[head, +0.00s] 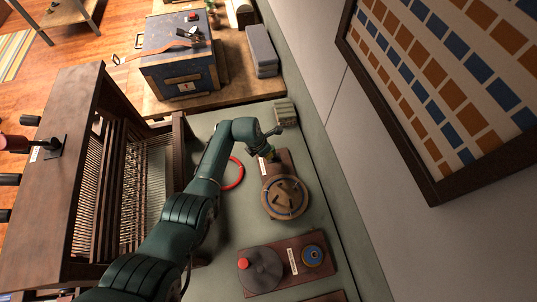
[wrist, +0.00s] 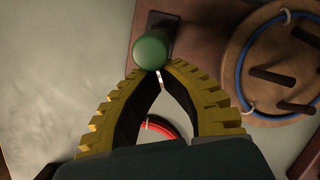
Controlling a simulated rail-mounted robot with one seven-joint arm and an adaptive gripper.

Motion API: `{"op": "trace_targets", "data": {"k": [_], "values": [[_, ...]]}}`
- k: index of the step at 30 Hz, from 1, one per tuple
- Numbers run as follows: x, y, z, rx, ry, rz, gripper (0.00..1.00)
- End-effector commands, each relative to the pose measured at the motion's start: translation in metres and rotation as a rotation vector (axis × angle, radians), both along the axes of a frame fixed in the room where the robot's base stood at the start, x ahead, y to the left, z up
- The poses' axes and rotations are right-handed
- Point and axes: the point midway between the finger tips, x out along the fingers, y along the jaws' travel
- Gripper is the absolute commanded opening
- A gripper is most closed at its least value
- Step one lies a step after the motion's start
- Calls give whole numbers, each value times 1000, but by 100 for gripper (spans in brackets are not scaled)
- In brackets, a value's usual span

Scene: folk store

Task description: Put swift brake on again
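A small lever with a round green knob (wrist: 150,52) stands on a dark mount at the edge of a brown board (wrist: 205,35). I take it for the swift brake; its label is too small to read. Beside it on the same board is a round wooden disc (wrist: 262,65) with dark pegs and a blue ring, also in the head view (head: 285,198). My gripper (wrist: 160,68) has its yellow-padded fingertips drawn together right at the knob's lower edge. The knob does not appear held between them; contact is unclear. In the head view my gripper (head: 268,153) partly hides the knob.
A red ring (head: 233,173) lies on the bench left of the board. A loom (head: 105,180) stands left; a wall runs along the right.

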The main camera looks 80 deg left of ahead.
Motion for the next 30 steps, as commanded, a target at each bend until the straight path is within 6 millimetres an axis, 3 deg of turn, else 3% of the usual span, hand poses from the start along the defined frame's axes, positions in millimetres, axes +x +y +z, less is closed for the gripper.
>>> {"op": "trace_targets", "data": {"k": [30], "values": [[25, 5, 9, 2, -2, 11, 0]]}}
